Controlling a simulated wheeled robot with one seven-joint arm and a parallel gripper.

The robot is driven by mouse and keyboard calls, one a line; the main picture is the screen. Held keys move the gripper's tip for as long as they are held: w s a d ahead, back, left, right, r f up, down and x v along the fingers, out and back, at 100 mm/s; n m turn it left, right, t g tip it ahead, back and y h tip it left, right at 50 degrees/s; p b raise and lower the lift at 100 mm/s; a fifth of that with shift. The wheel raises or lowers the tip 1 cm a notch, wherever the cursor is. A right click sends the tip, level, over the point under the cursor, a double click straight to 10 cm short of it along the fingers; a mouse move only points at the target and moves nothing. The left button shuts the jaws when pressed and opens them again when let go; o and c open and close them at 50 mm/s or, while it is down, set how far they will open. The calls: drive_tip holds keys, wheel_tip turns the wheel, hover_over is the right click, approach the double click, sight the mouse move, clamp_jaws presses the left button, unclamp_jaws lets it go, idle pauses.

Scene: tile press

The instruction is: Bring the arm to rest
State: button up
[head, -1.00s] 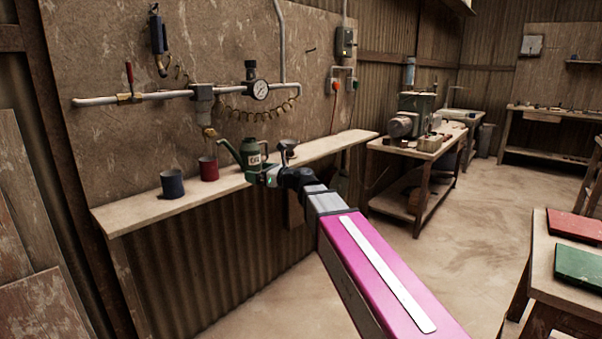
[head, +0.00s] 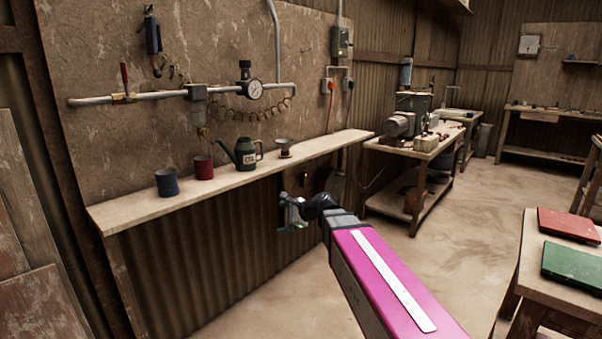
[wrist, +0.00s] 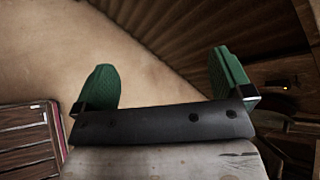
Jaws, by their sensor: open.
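My gripper (head: 293,213) hangs in front of the wall shelf, below the level of its top, at the end of my magenta arm. In the wrist view my gripper (wrist: 165,90) shows two green fingers spread wide apart with nothing between them. Bare floor and the corrugated panel under the shelf lie beyond the fingers. The gripper is apart from the things on the shelf.
The shelf (head: 140,212) holds a blue cup (head: 167,183), a red cup (head: 203,168), a green oil can (head: 246,154) and a small funnel-like item (head: 285,147). A workbench (head: 415,150) stands behind. Red (head: 570,225) and green (head: 573,264) slabs lie on a table at right.

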drive_tip(key=s+d+f+n+g+h, duration=0.2)
drive_tip(key=s+d+f+n+h, duration=0.3)
drive_tip(key=d+f, duration=0.5)
drive_tip(key=s+d+f+n+g+h, duration=0.3)
drive_tip(key=s+d+f+n+h, duration=0.2)
drive_tip(key=s+d+f+n, duration=0.4)
drive_tip(key=s+d+f, duration=0.1)
drive_tip(key=d+f, duration=0.1)
drive_tip(key=d, duration=0.3)
drive_tip(key=shift+s+f, duration=0.15)
drive_tip(key=shift+f, duration=0.05)
